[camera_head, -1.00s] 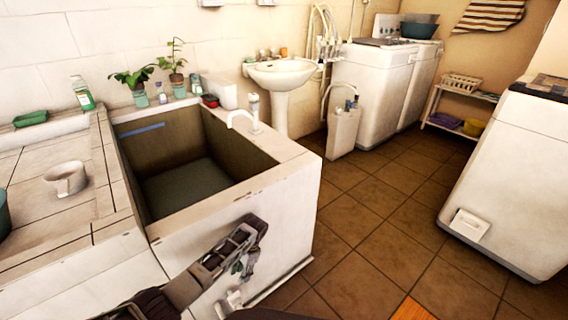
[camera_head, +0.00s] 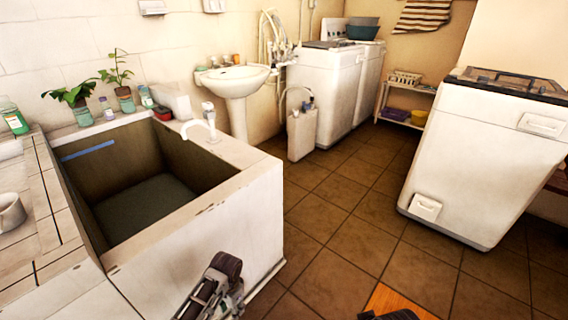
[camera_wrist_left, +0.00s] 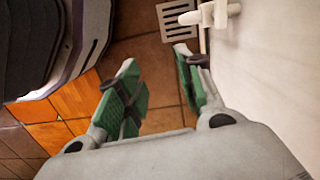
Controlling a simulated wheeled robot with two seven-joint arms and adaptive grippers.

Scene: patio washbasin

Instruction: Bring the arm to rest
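My left arm comes in at the bottom of the head view, in front of the basin's front wall, with its gripper end cut off or hard to make out. In the left wrist view my left gripper (camera_wrist_left: 156,58) has its two green-padded fingers spread apart, with only tiled floor between them. It holds nothing. The white wall on the right of that view is close to the fingers. My right gripper is not in view.
The deep basin (camera_head: 235,210) stands left of centre. A white mug (camera_head: 10,212) is on the counter. A white machine (camera_head: 480,165) stands at the right. Tiled floor (camera_head: 345,225) between them is open. A drain grate (camera_wrist_left: 177,20) and a white fitting (camera_wrist_left: 210,14) lie beyond my fingers.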

